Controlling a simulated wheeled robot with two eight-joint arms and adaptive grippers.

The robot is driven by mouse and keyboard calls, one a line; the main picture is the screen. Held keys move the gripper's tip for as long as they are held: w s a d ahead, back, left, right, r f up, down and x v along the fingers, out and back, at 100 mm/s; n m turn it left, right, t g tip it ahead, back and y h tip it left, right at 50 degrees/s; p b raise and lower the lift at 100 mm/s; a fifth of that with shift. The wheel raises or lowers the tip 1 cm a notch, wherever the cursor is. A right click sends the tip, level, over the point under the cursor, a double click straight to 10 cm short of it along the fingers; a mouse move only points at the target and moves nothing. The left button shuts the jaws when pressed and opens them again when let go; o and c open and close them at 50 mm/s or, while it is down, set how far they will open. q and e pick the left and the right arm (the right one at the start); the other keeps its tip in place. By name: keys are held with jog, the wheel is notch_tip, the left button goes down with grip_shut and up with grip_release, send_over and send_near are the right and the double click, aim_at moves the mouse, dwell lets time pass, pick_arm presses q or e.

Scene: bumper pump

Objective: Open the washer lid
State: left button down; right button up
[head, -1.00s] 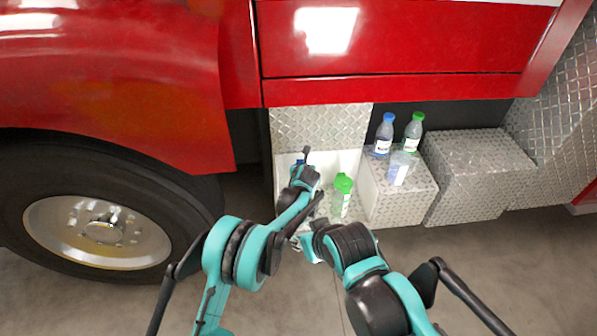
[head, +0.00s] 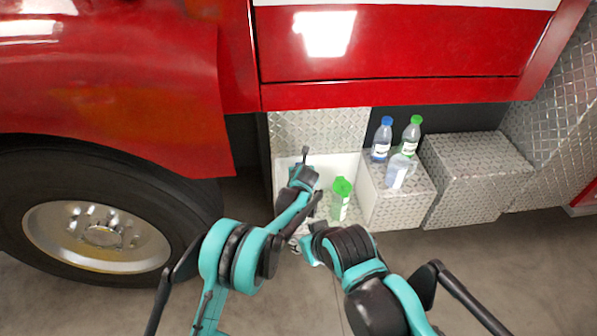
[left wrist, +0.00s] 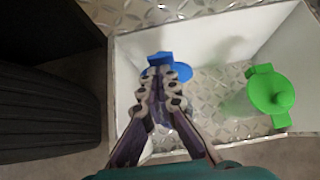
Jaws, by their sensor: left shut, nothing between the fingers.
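A blue washer lid (left wrist: 168,72) with a raised tab sits in the white open bin, in the upper middle of the left wrist view. A green lid (left wrist: 272,94) on a clear container stands to its right. It also shows in the head view (head: 342,187). My left gripper (left wrist: 160,74) is shut and empty, its fingertips over the blue lid and partly covering it. I cannot tell whether they touch it. In the head view my left wrist hides the blue lid. My right gripper (head: 308,250) is low in front of the bin, its fingers unclear.
The bin's white wall (head: 345,163) rises around the lids. A metal step box (head: 415,200) to the right carries several bottles. A larger treadplate box (head: 478,170) stands further right. The truck tyre (head: 190,210) is close on the left, with red bodywork above.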

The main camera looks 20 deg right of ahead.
pick_arm(q)
jog(key=v, duration=0.8)
jog(key=s+a+r+n+y, duration=0.1)
jog(key=s+a+r+n, duration=0.1)
jog(key=a+r+n, duration=0.55)
jog(key=s+a+r+n+g, duration=0.1)
jog(key=s+a+r+n, duration=0.2)
jog(key=a, duration=0.8)
jog(key=s+a+r+n+y, duration=0.15)
jog(key=a+r+n, duration=0.25)
jog(key=a+n, duration=0.4)
jog(key=s+a+f+n, duration=0.1)
jog(key=s+a+n, duration=0.9)
jog(key=s, duration=0.2)
jog(key=s+a+f+n+g, duration=0.1)
jog(key=s+a+n, duration=0.9)
jog(key=s, duration=0.3)
jog(key=shift+f+n+g, duration=0.3)
jog(key=shift+f+n, duration=0.05)
jog(key=shift+f, duration=0.05)
